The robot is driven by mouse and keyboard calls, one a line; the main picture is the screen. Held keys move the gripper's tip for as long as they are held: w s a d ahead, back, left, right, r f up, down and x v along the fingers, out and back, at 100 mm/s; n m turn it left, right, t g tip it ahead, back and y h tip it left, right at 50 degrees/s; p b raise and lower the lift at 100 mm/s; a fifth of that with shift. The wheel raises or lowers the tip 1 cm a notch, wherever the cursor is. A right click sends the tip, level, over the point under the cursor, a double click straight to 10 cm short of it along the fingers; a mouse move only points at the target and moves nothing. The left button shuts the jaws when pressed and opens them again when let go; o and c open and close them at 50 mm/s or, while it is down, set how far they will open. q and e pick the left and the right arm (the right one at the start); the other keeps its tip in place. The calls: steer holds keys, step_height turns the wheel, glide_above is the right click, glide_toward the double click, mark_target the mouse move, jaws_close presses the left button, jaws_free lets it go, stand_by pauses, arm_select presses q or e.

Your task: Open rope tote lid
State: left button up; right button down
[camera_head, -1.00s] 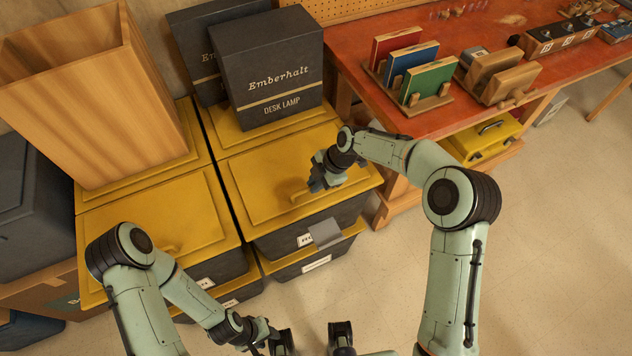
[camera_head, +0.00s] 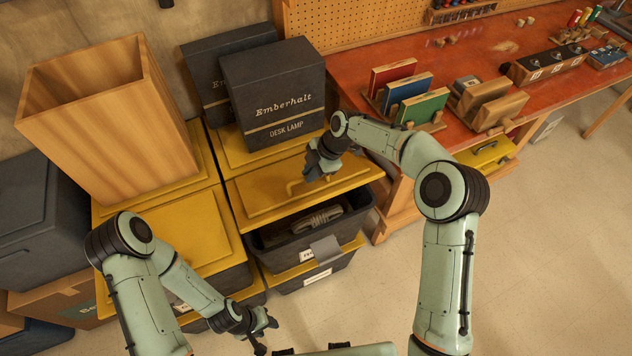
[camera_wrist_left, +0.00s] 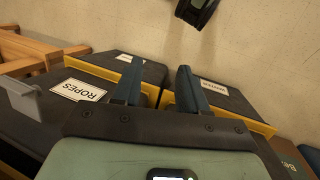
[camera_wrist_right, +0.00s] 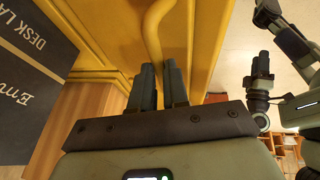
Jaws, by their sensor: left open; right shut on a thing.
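The rope tote (camera_head: 277,241) is a dark grey bin with a white label, which reads ROPES (camera_wrist_left: 78,90) in the left wrist view. Its yellow lid (camera_head: 262,190) is tilted up at the front, and a coil of grey rope (camera_head: 318,218) shows inside. My right gripper (camera_head: 316,170) is shut on the lid's yellow handle (camera_head: 294,188). In the right wrist view the handle (camera_wrist_right: 153,30) runs to the closed fingers (camera_wrist_right: 161,75). My left gripper (camera_head: 268,322) is open and empty, low in front of the totes.
Desk lamp boxes (camera_head: 275,92) stand behind the lid, over the back tote. A tall wooden bin (camera_head: 120,125) stands on the yellow-lidded totes at left. The floor (camera_head: 540,240) at right is clear.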

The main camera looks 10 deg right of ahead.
steer(key=shift+w+a+r+p, duration=0.2)
steer(key=shift+w+r+p, duration=0.05)
steer(key=shift+w+r, duration=0.4)
steer(key=shift+w+a+r+p, duration=0.2)
steer(key=shift+w+r, duration=0.3)
steer(key=shift+w, duration=0.1)
arm_select(q)
steer(key=shift+w+r+p, duration=0.3)
steer(key=shift+w+r, duration=1.15)
steer(key=shift+w, duration=0.3)
arm_select(e)
steer(key=shift+w+a+r, duration=0.2)
steer(key=shift+w+r, duration=0.1)
steer(key=shift+w, duration=0.25)
